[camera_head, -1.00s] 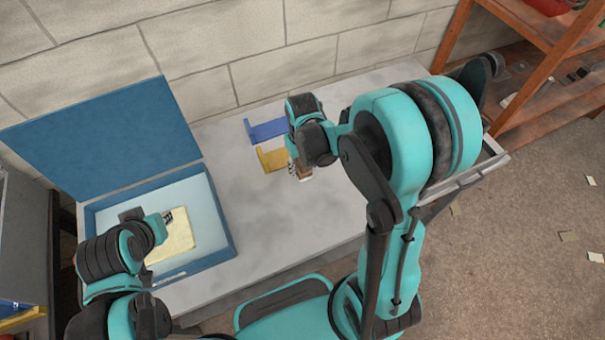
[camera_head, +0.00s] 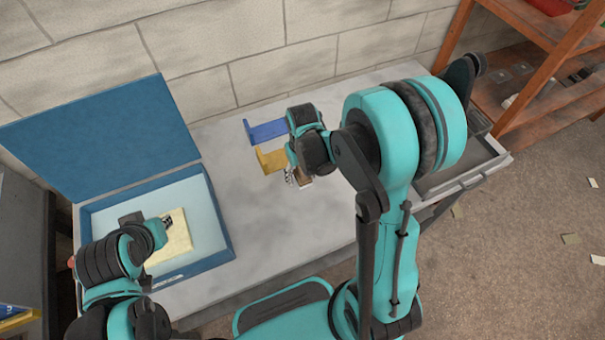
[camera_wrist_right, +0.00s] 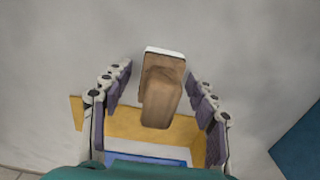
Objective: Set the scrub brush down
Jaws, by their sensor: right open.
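The scrub brush (camera_wrist_right: 162,92) has a brown wooden body with a white edge at its far end. It is in the right wrist view, between the spread fingers of my right gripper (camera_wrist_right: 160,94), with a gap on both sides. In the head view the brush (camera_head: 306,184) shows only as a small brown piece beside my right gripper (camera_head: 297,180), low over the grey bench (camera_head: 270,215). Whether its underside rests fully on the bench is hard to see. My left gripper (camera_head: 166,220) is over the open blue box; its finger opening cannot be made out.
A yellow bracket (camera_head: 272,160) and a blue bracket (camera_head: 266,131) stand just behind the brush. The blue box (camera_head: 222,240) holds a pale yellow block (camera_head: 178,240); its lid (camera_head: 100,140) is raised. An open drawer (camera_head: 465,170) is at the right. The middle bench is clear.

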